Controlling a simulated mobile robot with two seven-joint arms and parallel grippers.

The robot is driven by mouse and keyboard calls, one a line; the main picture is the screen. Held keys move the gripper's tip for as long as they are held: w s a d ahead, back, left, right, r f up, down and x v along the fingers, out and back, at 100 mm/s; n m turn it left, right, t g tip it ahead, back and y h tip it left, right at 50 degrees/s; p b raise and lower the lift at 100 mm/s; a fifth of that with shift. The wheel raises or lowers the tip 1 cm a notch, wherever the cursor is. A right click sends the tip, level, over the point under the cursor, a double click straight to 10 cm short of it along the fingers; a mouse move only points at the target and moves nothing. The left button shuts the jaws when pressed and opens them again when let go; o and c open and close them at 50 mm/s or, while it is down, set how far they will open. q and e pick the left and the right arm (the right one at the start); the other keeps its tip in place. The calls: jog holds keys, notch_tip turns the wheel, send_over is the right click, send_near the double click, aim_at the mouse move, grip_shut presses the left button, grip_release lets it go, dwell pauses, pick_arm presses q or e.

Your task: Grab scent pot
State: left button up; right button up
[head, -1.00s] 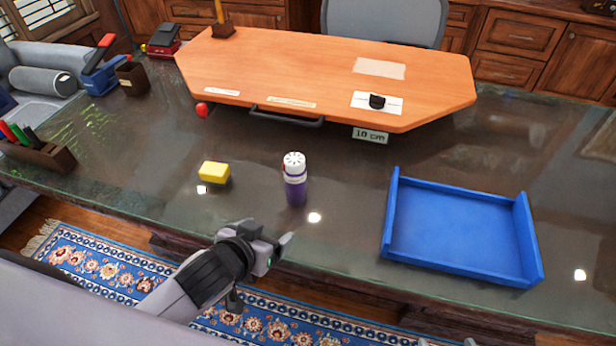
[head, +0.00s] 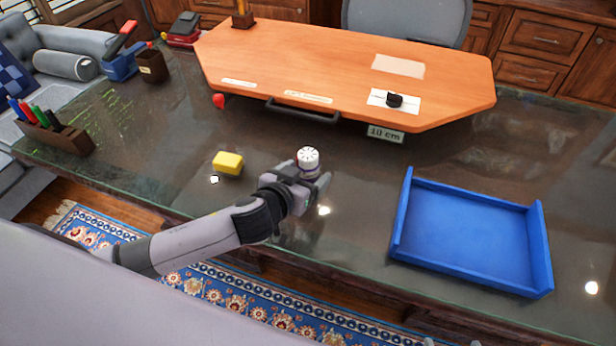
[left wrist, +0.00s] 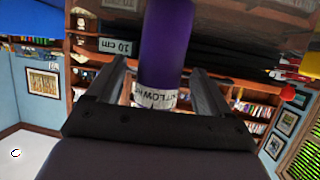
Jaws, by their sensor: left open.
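The scent pot (head: 308,158) is a purple cylinder with a white, slotted cap, upright on the dark glossy desk. In the head view my left gripper (head: 304,178) reaches it from the near side and hides most of its purple body. In the left wrist view the purple body of the pot (left wrist: 165,45) stands between the two fingers of my left gripper (left wrist: 160,72), with a white label band low in the picture. The fingers are open, one on each side, with a gap visible at the left finger. My right gripper does not show clearly.
A yellow block (head: 228,162) lies just left of the pot. A blue tray (head: 470,235) is to the right. An orange wooden board (head: 340,65) with a dark handle (head: 302,114) lies behind. A pen holder (head: 60,140) stands at far left.

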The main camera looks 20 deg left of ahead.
pick_arm(q)
jog(key=shift+x, duration=1.6)
jog(key=c, duration=1.2)
